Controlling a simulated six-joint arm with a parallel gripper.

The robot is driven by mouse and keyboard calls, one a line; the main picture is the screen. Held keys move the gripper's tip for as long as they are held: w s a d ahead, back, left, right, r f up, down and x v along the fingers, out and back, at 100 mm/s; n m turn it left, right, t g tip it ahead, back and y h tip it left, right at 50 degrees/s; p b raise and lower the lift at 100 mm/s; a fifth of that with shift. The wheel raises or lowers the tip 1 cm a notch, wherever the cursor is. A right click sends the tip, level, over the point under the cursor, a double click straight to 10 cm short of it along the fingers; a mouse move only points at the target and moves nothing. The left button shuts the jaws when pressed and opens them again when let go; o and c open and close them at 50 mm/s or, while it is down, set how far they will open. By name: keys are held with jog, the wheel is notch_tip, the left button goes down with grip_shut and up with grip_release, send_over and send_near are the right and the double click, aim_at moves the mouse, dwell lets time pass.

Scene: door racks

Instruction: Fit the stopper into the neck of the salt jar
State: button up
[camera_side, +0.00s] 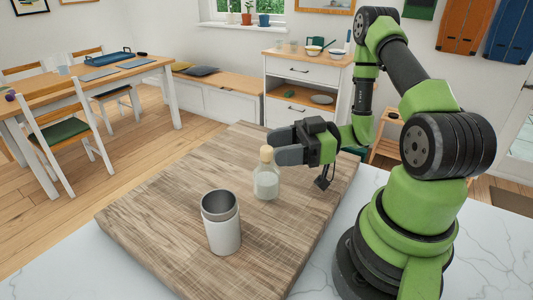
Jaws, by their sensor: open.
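The salt jar (265,184) is a small clear glass bottle with white contents, upright on the wooden board. The stopper (266,154) is a pale cork-like piece, upright at the top of the jar's neck. How deep it sits in the neck is too small to tell. My gripper (278,146) comes in from the right at stopper height, with its dark fingers pointing left and open. The fingertips are beside or behind the stopper. I cannot tell whether they touch it.
A light metal cup (223,236), open at the top, stands left of and nearer than the jar. The wooden board (160,215) is otherwise mostly clear, with free room to the left. It lies on a white marble-like counter (75,270).

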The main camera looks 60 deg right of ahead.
aim_at(266, 148)
jog(key=shift+x, duration=1.55)
grip_shut()
notch_tip(266, 148, up, 10)
jog(key=shift+f, duration=0.25)
jog(key=shift+n+g+y, duration=0.3)
jog(key=shift+f, duration=3.65)
